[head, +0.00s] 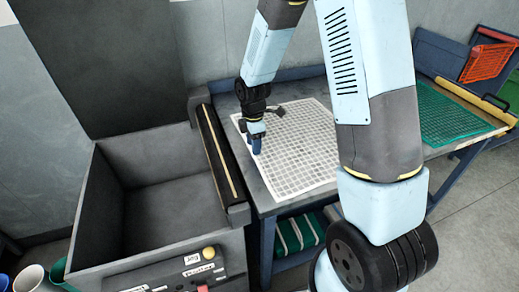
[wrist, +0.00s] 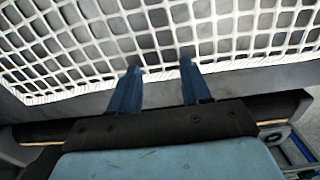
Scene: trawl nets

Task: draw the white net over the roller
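The white net (head: 308,150) lies flat on the grey table beside the machine, and fills the top of the wrist view (wrist: 240,40). The roller (head: 222,158) is a dark bar with a yellow stripe along the machine's right edge, left of the net. My gripper (head: 256,150) is over the net's left border, near the roller. In the wrist view my gripper (wrist: 160,66) has its two blue fingers apart, with their tips at the net's border and no net visibly pinched. Whether the tips touch the net I cannot tell.
The machine's open grey bin (head: 88,210) is left of the roller, with a control panel (head: 190,277) in front. My arm hides part of the table.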

